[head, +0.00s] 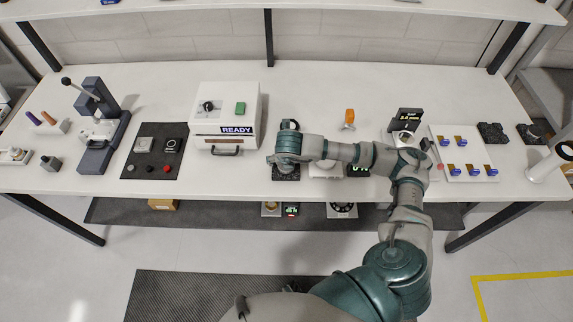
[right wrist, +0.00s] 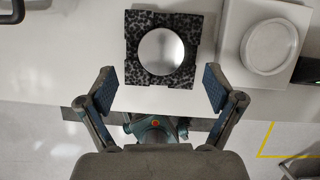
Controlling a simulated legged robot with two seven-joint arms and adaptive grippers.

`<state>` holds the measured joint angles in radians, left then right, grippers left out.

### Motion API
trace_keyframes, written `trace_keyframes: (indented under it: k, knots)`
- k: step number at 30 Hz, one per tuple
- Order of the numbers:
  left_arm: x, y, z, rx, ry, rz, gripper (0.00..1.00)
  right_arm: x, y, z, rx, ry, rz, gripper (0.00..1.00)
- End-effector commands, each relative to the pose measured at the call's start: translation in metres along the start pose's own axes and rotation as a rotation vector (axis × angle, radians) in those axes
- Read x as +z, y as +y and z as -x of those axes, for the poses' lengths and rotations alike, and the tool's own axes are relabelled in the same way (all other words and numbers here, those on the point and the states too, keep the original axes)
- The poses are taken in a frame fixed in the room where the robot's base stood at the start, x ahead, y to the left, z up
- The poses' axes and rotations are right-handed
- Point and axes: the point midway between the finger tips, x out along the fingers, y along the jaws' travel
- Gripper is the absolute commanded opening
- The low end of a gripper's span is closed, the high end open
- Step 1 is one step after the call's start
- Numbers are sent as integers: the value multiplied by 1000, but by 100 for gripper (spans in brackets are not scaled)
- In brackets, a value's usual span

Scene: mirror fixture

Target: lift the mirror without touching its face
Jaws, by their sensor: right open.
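The round mirror (right wrist: 161,51) shows a pale, shiny face in the right wrist view. It sits in a square black speckled holder (right wrist: 133,73) with notched edges, close to the table's front edge. In the head view, part of the dark holder (head: 286,174) shows, and my right arm hides the mirror. My right gripper (right wrist: 159,88) is open and empty. Its two fingers are spread wide, left and right of the holder in the picture, with no visible contact. My left gripper is in neither view.
A white block (right wrist: 226,45) with a round recess (right wrist: 267,46) stands right of the holder. On the table (head: 345,85) are a white READY box (head: 225,108), a lever press (head: 95,130), a dark panel (head: 150,160) and a white tray (head: 470,170). A shelf runs above the back.

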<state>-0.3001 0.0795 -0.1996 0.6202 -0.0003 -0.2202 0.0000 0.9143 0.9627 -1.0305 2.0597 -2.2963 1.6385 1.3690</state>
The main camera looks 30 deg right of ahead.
Motion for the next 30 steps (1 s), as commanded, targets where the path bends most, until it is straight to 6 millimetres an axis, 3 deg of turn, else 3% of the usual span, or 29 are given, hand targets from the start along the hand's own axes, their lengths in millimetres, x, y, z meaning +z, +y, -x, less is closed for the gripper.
trace_keyframes:
  k: [9, 17, 26, 30]
  knots:
    - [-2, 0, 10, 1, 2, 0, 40, 3, -3, -44, -1, 1, -1, 91]
    - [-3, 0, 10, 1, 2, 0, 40, 2, -4, -48, 0, 1, 0, 91]
    - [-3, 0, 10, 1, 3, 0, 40, 2, -4, -48, 0, 2, 0, 24]
    - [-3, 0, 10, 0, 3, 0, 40, 3, -4, -48, 0, 1, -1, 23]
